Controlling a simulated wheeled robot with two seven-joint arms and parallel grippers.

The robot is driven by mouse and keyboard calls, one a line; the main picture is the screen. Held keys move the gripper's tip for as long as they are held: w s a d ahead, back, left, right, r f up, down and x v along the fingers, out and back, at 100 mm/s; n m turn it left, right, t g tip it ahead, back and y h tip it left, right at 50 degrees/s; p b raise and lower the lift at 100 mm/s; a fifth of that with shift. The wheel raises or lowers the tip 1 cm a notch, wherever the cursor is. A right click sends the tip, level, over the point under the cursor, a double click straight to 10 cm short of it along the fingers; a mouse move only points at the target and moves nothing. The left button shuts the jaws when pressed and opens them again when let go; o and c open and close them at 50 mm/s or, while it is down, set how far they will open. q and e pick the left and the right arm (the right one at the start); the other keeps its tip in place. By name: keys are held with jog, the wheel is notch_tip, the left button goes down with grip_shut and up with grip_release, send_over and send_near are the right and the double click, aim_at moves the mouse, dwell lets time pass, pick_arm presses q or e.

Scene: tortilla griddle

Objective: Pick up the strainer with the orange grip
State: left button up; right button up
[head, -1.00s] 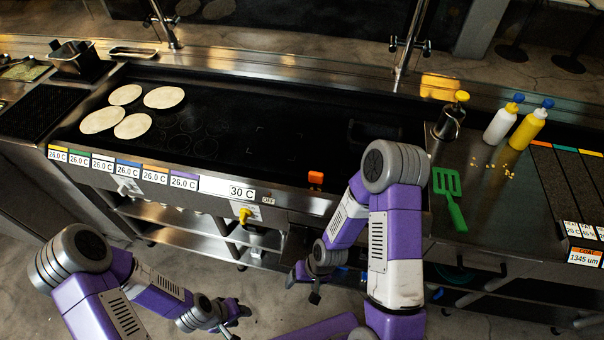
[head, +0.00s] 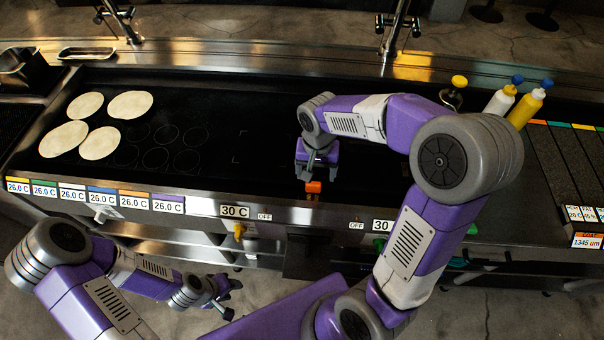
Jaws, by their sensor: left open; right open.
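The strainer shows only as its small orange grip (head: 314,187), standing at the front edge of the griddle; its body is hidden from view. My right gripper (head: 316,174) is just above and behind the orange grip, pointing down, open and empty. I cannot tell whether its fingers touch the grip. My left gripper (head: 227,298) is open and empty, low in front of the griddle's front panel, away from the grip.
The dark griddle (head: 225,100) holds several tortillas (head: 99,143) at its left. A yellow bottle (head: 527,108) and a white bottle (head: 499,102) stand at the right, near a yellow-topped utensil (head: 458,82). My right arm crosses the griddle's right part. The griddle's middle is clear.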

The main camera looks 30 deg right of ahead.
aim_at(314, 183)
jog(key=f, duration=0.2)
jog(key=f+b, duration=0.1)
jog(key=f, duration=0.2)
jog(key=f+b, duration=0.1)
jog(key=f, duration=0.1)
jog(key=shift+s+a+f, duration=0.2)
jog(key=shift+a+f, duration=0.05)
jog(key=shift+a, duration=0.05)
jog(key=shift+c, duration=0.2)
jog(key=c, duration=1.1)
notch_tip(314, 183, up, 11)
jog(key=p, duration=0.3)
jog(key=shift+c, duration=0.2)
jog(key=shift+r+p, duration=1.1)
jog(key=shift+p, duration=0.05)
